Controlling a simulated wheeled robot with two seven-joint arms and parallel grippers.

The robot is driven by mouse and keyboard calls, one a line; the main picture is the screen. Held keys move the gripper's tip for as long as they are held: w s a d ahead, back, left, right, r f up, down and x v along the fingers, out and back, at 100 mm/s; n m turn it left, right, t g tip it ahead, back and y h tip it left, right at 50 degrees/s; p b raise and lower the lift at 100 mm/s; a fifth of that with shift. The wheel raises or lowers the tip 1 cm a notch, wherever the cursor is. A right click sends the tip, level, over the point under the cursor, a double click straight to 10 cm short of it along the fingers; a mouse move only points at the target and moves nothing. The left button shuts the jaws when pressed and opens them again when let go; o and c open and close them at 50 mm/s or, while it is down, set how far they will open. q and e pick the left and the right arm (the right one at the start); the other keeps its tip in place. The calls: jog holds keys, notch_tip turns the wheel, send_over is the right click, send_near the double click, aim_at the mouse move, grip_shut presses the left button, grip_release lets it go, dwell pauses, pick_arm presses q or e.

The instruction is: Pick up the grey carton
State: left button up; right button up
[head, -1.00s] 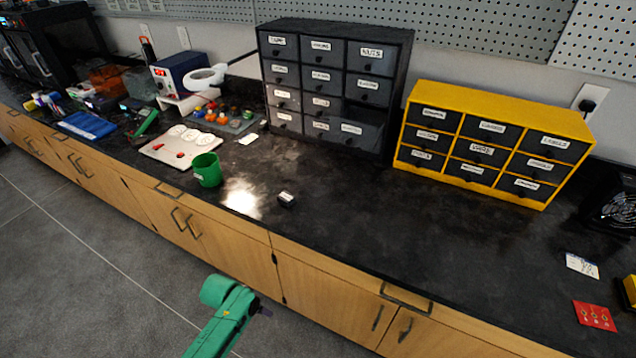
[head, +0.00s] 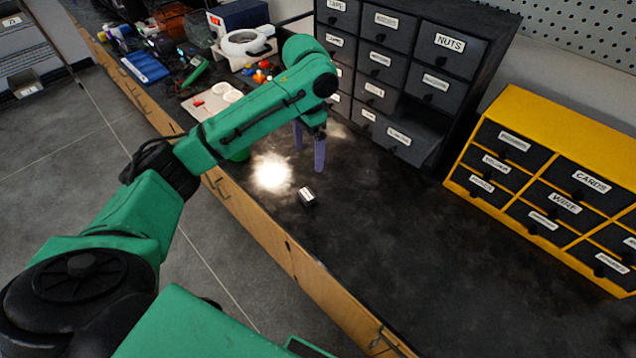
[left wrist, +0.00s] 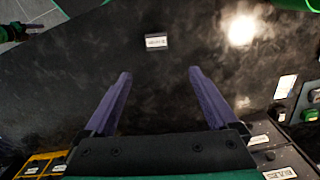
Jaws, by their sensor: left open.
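The grey carton (head: 307,197) is a small dark box with a white label. It stands on the black worktop near its front edge. It also shows in the left wrist view (left wrist: 156,42), beyond the fingertips and apart from them. My left gripper (head: 309,152) is open and empty, its purple fingers pointing down over the worktop, behind the carton in the head view. In the left wrist view the two fingers (left wrist: 160,74) are spread with bare worktop between them. My right gripper is not in view.
A dark drawer cabinet (head: 400,70) and a yellow drawer cabinet (head: 545,190) stand along the back. A green cup (head: 240,156) is mostly hidden behind my left arm. A white panel (head: 205,104) lies farther left. The worktop around the carton is clear.

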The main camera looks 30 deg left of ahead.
pick_arm(q)
send_over(306, 194)
notch_tip(306, 194, down, 7)
jog(key=shift+f+p, duration=0.1)
jog(key=shift+p, duration=0.35)
notch_tip(306, 194, down, 6)
jog(key=shift+f+p, duration=0.25)
jog(key=shift+p, duration=0.25)
jog(key=c, duration=1.4)
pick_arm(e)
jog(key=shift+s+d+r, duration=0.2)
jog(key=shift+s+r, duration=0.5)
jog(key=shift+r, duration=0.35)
